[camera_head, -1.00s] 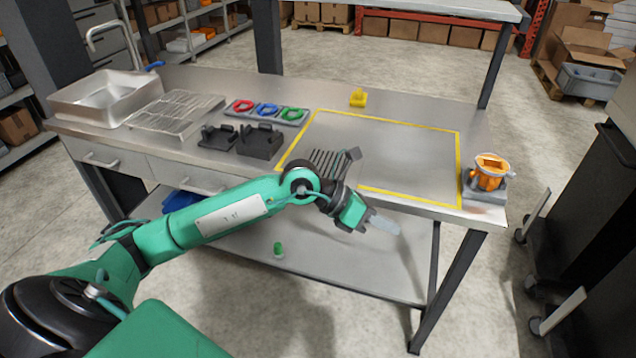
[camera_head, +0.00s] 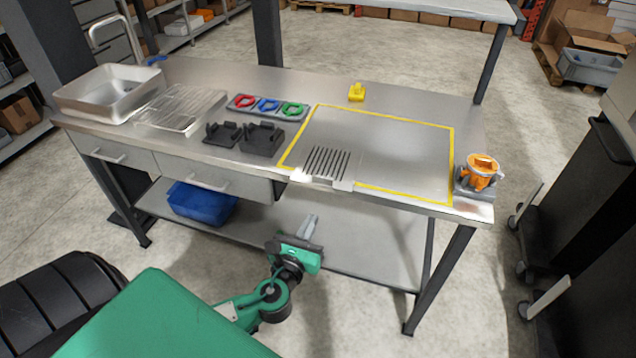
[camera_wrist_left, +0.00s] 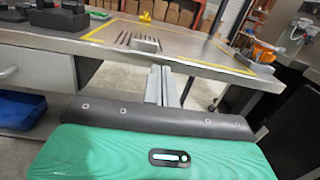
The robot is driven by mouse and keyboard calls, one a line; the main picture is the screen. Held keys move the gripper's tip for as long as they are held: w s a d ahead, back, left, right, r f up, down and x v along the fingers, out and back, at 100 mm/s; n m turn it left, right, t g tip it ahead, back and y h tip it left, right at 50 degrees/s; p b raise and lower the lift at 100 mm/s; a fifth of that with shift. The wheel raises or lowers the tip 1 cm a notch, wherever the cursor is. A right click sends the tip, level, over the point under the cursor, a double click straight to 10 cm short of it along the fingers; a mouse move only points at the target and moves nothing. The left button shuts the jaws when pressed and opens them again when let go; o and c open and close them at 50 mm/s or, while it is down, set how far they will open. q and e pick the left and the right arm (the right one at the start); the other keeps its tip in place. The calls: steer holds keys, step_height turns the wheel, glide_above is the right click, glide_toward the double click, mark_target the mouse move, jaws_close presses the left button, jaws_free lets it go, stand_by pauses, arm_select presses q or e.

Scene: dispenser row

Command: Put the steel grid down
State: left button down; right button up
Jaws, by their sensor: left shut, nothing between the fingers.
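A slotted steel grid (camera_head: 326,162) with dark parallel slits lies on the bench at the front left of the yellow outline. Two pale blocks show at its front edge, by the bench edge. The grid also shows in the left wrist view (camera_wrist_left: 138,42), beyond the fingers. My left gripper (camera_head: 308,226) is shut and empty. It is in front of the bench and apart from the grid. Its closed fingers (camera_wrist_left: 160,84) point toward the bench in the left wrist view. My right gripper is not in view.
The yellow-outlined area (camera_head: 400,150) is otherwise bare. A sink (camera_head: 108,92), a ribbed drainer (camera_head: 180,108), a ring tray (camera_head: 268,107) and black holders (camera_head: 262,140) stand left. An orange part (camera_head: 481,170) stands right, a yellow block (camera_head: 356,92) behind. A blue bin (camera_head: 200,203) is below.

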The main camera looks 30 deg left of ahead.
mark_target(322, 177)
arm_select(q)
steer(key=shift+g+y, duration=0.3)
steer(key=shift+y, duration=0.4)
steer(key=p+x, duration=0.1)
steer(key=x, duration=0.3)
steer(key=a+p+x, duration=0.1)
steer(key=x, duration=0.3)
steer(key=f+p+x, duration=0.1)
steer(key=x, duration=0.4)
steer(key=shift+s+a+f, duration=0.1)
steer(key=shift+s+a, duration=0.2)
steer(key=shift+w, duration=0.1)
steer(key=x, duration=0.6)
steer(key=shift+w+a+f, duration=0.1)
steer(key=shift+w, duration=0.25)
steer(key=shift+a, duration=0.1)
